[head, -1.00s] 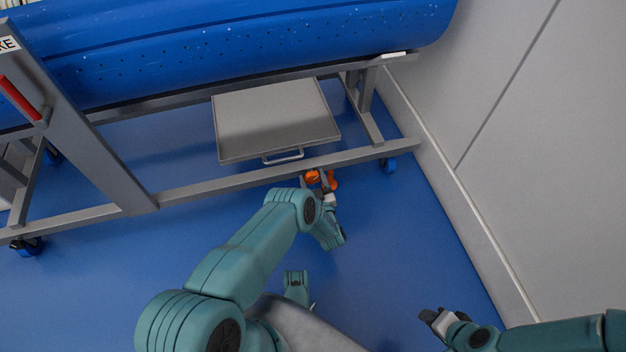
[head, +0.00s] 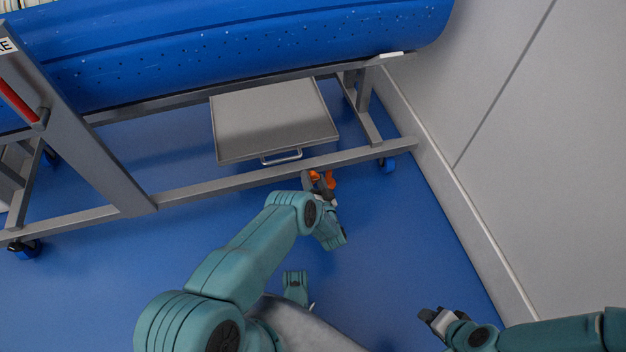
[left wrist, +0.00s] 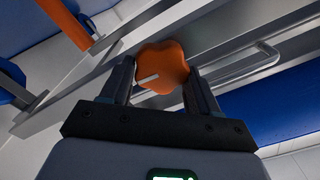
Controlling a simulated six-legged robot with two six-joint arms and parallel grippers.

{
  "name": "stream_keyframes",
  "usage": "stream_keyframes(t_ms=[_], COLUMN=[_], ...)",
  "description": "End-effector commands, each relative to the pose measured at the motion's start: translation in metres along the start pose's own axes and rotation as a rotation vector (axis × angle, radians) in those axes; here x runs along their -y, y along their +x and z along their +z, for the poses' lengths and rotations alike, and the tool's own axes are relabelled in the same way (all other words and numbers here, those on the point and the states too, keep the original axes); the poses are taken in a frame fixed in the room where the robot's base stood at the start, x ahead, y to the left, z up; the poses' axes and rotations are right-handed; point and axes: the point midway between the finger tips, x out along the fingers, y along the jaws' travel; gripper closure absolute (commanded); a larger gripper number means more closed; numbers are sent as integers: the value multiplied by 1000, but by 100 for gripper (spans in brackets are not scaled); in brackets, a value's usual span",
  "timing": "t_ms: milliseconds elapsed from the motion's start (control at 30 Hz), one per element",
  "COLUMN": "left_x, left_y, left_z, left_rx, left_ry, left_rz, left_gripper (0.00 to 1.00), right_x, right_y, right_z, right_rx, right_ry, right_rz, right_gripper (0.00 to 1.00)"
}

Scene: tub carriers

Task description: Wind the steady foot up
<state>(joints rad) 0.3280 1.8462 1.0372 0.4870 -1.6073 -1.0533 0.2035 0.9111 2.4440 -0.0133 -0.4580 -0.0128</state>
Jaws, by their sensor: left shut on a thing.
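The orange lobed hand knob (left wrist: 172,58) of the steady foot carries a pale pointer mark and sits by the carrier's lower rail. My left gripper (left wrist: 160,85) is shut on this knob, with one dark finger on each side of it. In the head view the knob (head: 329,177) is small and partly covered by my left gripper (head: 318,183), just in front of the rail. The foot's lower end cannot be made out. My right gripper (head: 432,316) hangs at the lower right, away from the carrier; its jaw gap is unclear.
A blue tub (head: 230,50) lies on the grey carrier frame (head: 230,183), which has castors (head: 388,165). A grey tray (head: 275,120) with a handle sits under it. A grey wall (head: 540,150) rises at the right. The blue floor (head: 120,270) in front is clear.

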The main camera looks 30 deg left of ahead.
Motion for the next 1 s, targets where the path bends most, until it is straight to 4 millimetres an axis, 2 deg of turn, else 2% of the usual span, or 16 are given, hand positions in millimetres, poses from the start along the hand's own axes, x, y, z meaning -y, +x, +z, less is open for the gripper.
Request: stream_keyframes(t_ms=[433,1000], left_x=[-2,-3], left_y=[0,0], left_z=[0,0], left_rx=[-1,-2], left_ry=[269,329], left_rz=[0,0], left_gripper=[70,70], right_x=[0,0], right_y=[0,0], right_z=[0,0], right_rx=[0,0], right_ry=[0,0], right_rz=[0,0], right_gripper=[57,57])
